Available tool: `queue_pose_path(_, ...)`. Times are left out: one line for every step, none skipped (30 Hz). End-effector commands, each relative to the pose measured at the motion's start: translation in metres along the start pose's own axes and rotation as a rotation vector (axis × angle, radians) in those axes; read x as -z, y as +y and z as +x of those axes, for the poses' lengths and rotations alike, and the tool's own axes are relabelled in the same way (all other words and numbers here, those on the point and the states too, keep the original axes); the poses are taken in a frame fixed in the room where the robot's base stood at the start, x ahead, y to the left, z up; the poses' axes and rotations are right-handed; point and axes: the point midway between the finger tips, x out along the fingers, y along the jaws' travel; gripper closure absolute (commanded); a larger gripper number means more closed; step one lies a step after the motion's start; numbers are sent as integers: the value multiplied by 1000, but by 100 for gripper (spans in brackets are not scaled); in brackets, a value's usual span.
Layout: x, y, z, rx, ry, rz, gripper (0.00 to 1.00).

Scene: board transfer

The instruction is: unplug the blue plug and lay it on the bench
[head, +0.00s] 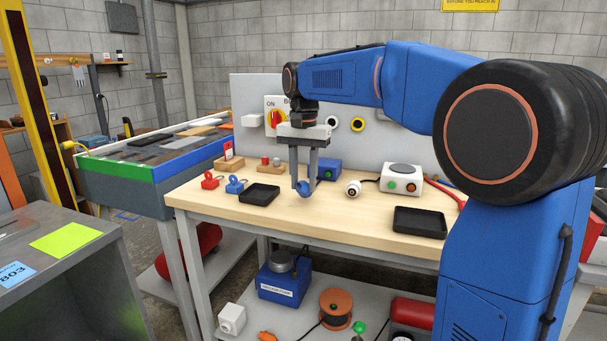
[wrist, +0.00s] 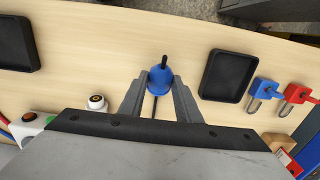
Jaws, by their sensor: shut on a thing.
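The blue plug (head: 304,189) is between the fingers of my gripper (head: 304,183), low over the middle of the wooden bench (head: 330,215). In the wrist view the blue plug (wrist: 158,80) sits between the two grey fingertips of my gripper (wrist: 160,88), which are shut on it. A black stub sticks out of its far end, and a thin dark line shows between the fingers behind it. I cannot tell whether the plug touches the bench top. A blue box (head: 327,168) stands just behind and right of the gripper, partly hidden by it.
Black trays (head: 259,194) (head: 419,222) lie left and right. A red padlock (head: 210,181) and a blue padlock (head: 235,186) lie further left. A white round fitting (head: 352,188) and a white button box (head: 400,178) stand right. A grey panel (head: 245,95) rises behind. The bench front is clear.

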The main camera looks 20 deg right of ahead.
Motion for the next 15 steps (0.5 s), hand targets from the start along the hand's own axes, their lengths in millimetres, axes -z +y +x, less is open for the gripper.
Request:
queue_pose_path(0, 0, 1, 0, 0, 0, 92)
queue_pose_path(0, 0, 2, 0, 0, 0, 92)
queue_pose_path(0, 0, 2, 1, 1, 0, 92)
queue_pose_path(0, 0, 2, 1, 1, 0, 92)
queue_pose_path(0, 0, 2, 1, 1, 0, 92)
queue_pose_path(0, 0, 2, 1, 1, 0, 92)
queue_pose_path(0, 0, 2, 1, 1, 0, 92)
queue_pose_path(0, 0, 2, 1, 1, 0, 92)
queue_pose_path(0, 0, 2, 1, 1, 0, 92)
queue_pose_path(0, 0, 2, 1, 1, 0, 92)
queue_pose_path(0, 0, 2, 1, 1, 0, 92)
queue_pose_path(0, 0, 2, 1, 1, 0, 65)
queue_pose_path(0, 0, 2, 0, 1, 0, 58)
queue_pose_path(0, 0, 2, 1, 1, 0, 51)
queue_pose_path(0, 0, 2, 0, 0, 0, 48)
